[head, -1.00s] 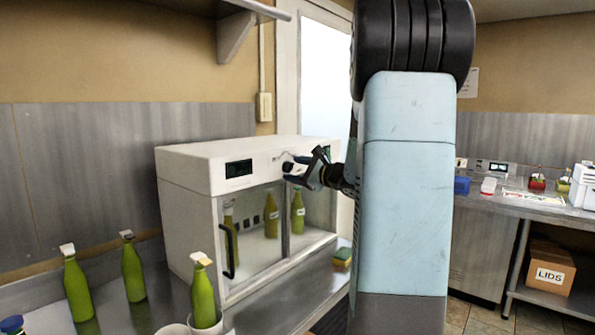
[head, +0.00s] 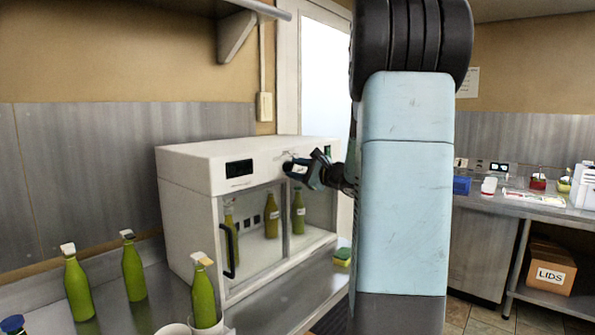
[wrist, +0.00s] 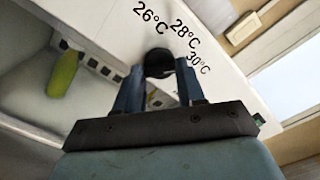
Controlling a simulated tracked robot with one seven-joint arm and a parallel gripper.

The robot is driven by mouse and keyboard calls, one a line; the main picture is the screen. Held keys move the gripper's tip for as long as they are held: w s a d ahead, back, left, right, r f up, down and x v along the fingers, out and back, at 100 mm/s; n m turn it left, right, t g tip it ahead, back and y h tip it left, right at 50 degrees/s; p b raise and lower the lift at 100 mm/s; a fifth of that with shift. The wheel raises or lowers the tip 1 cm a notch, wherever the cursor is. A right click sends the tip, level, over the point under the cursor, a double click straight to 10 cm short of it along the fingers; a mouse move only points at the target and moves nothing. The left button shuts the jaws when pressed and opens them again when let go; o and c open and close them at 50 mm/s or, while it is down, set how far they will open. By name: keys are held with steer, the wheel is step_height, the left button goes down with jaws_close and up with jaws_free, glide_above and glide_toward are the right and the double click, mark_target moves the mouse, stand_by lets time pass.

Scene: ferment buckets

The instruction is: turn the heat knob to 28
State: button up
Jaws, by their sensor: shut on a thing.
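The white heated cabinet (head: 205,190) stands on the steel counter, with a dark display (head: 239,168) on its upper front panel. The black heat knob (wrist: 158,60) is on that panel and shows between my fingertips in the wrist view. The printed marks 26°C, 28°C and 30°C curve around its upper right side. My gripper (wrist: 160,80) is shut on the knob, one blue finger on each side. In the head view my gripper (head: 291,169) reaches the panel from the right and hides the knob. I cannot make out where the knob's pointer stands.
Green bottles stand inside the cabinet behind its glass door with a black handle (head: 231,254). Several more bottles (head: 133,270) stand on the counter at the left front. A sponge (head: 342,257) lies at the cabinet's right. My arm blocks the middle of the head view.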

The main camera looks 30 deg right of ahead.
steer(key=shift+f+n, duration=0.2)
steer(key=shift+n, duration=3.4)
steer(key=o, duration=1)
steer(key=shift+r, duration=0.1)
steer(key=shift+o, duration=0.2)
steer(key=v, duration=1.3)
steer(key=shift+s, duration=0.4)
